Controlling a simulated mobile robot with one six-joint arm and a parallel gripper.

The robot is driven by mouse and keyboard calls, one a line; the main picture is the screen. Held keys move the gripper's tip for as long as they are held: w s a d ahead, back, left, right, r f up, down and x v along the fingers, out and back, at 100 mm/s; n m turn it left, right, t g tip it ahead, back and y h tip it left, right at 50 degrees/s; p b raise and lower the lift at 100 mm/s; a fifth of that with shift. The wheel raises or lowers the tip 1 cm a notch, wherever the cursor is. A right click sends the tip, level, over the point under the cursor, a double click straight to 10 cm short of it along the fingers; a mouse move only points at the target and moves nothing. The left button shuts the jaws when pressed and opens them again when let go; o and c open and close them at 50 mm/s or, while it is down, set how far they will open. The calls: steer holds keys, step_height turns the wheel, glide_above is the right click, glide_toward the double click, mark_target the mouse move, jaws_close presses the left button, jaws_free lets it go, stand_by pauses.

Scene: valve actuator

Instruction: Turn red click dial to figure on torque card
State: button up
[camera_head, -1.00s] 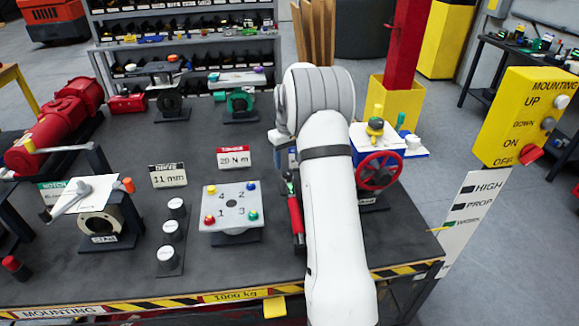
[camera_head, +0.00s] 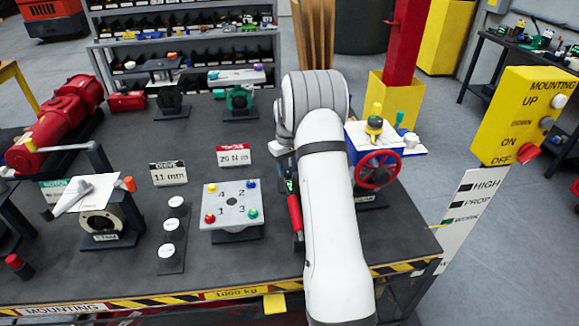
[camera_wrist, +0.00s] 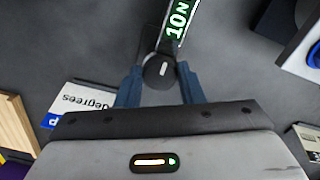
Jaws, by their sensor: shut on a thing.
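A white torque card with a red top (camera_head: 233,154) stands upright on the bench in the head view. It reads twenty-something N m; its second digit is blurred. In the wrist view, the blue fingers of my gripper (camera_wrist: 160,88) are shut on a round black dial (camera_wrist: 158,70) with a pale mark, one finger on each side. No red shows on this dial. A strip with green-lit "10 N" (camera_wrist: 178,20) runs up from it; its end is cut off. In the head view my white arm hides the gripper and dial.
A red-handled tool (camera_head: 295,215) lies left of my arm. A numbered plate (camera_head: 232,206) with coloured knobs stands further left. A red handwheel (camera_head: 378,170) is close on the right. A "degrees" card (camera_wrist: 85,100) lies left of the fingers in the wrist view.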

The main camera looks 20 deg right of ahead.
steer(key=c, duration=0.3)
steer(key=shift+d, duration=0.25)
steer(key=shift+c, duration=0.2)
steer(key=shift+a, duration=0.2)
steer(key=shift+f+m+b, duration=0.1)
steer(key=shift+m+b, duration=0.95)
steer(key=shift+m, duration=0.45)
steer(key=shift+a+m+b, duration=0.1)
steer(key=shift+m+b, duration=0.95)
steer(key=shift+m, duration=1.85)
steer(key=o, duration=1)
